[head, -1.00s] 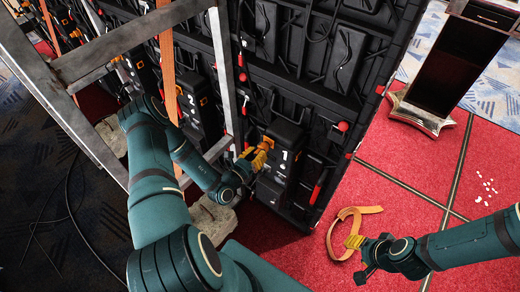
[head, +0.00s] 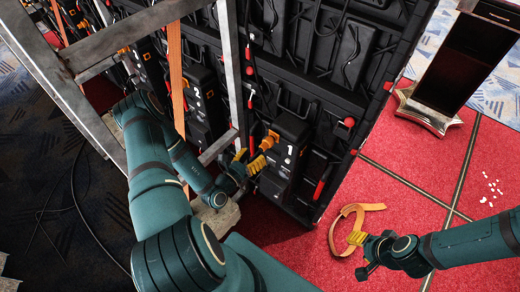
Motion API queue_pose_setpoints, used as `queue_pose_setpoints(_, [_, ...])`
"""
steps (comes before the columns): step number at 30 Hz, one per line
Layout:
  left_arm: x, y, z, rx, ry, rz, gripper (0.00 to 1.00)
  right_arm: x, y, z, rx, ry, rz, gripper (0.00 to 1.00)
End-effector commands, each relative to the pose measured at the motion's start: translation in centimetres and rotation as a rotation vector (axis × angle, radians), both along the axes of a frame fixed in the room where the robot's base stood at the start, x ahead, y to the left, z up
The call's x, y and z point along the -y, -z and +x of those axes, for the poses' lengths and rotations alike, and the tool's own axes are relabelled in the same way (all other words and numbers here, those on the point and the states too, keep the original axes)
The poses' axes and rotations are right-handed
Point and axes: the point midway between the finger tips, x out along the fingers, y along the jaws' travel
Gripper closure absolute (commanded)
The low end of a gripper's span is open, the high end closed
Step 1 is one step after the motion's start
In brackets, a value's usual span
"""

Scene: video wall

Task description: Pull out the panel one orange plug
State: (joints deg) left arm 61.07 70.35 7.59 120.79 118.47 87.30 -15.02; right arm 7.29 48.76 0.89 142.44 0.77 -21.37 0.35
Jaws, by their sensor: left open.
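The panel one box (head: 290,150), black with a white "1", sits low on the back of the video wall. The orange plug (head: 270,139) is at its upper left side; I cannot tell how deeply it is seated. My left gripper (head: 249,162) has yellow fingers spread open, just below and left of the plug, and appears apart from it. My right gripper (head: 357,240) is low at the right, beside a looped orange strap (head: 340,222). Its fingers overlap the strap's look, so its opening and any hold are unclear.
A metal frame (head: 230,75) stands left of panel one, close to my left arm. A box marked "2" (head: 196,95) and a hanging orange strap (head: 175,75) are behind it. A dark stand (head: 440,75) is at upper right. Red carpet (head: 400,155) is open at right.

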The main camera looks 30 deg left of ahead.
Motion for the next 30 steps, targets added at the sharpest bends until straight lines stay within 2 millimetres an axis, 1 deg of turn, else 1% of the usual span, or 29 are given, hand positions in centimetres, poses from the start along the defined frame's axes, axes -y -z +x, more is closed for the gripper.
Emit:
queue_pose_setpoints(1, [-0.1,0.0,-0.8,-0.002,-0.003,-0.001,0.45,0.0,0.0,0.0,0.0,0.0,0.0,0.53])
queue_pose_setpoints(3, [-0.2,0.0,-1.6,-0.001,-0.001,-0.001,0.45,0.0,0.0,0.0,0.0,0.0,0.0,0.53])
queue_pose_setpoints(7, [-0.3,0.0,-2.6,0.001,-0.001,0.0,0.45,0.0,0.0,0.0,0.0,0.0,0.0,0.53])
queue_pose_setpoints(10, [-0.2,0.0,-2.8,0.001,0.0,0.0,0.45,0.0,0.0,0.0,0.0,0.0,0.0,0.53])
queue_pose_setpoints(25, [-0.2,0.0,-2.8,0.001,0.002,0.0,0.45,0.0,0.0,0.0,0.0,0.0,0.0,0.53])
queue_pose_setpoints(26, [0.0,-0.1,-2.7,0.001,0.008,0.0,0.45,0.0,0.0,0.0,0.0,0.0,0.0,0.53])
queue_pose_setpoints(28, [0.9,-0.2,-2.6,-0.002,0.047,-0.002,0.45,0.0,0.0,0.0,0.0,0.0,0.0,0.53])
queue_pose_setpoints(29, [1.5,-0.4,-2.4,-0.002,0.077,-0.002,0.45,0.0,0.0,0.0,0.0,0.0,0.0,0.53])
queue_pose_setpoints(30, [2.7,-0.6,-2.3,-0.005,0.131,-0.003,0.45,0.0,0.0,0.0,0.0,0.0,0.0,0.53])
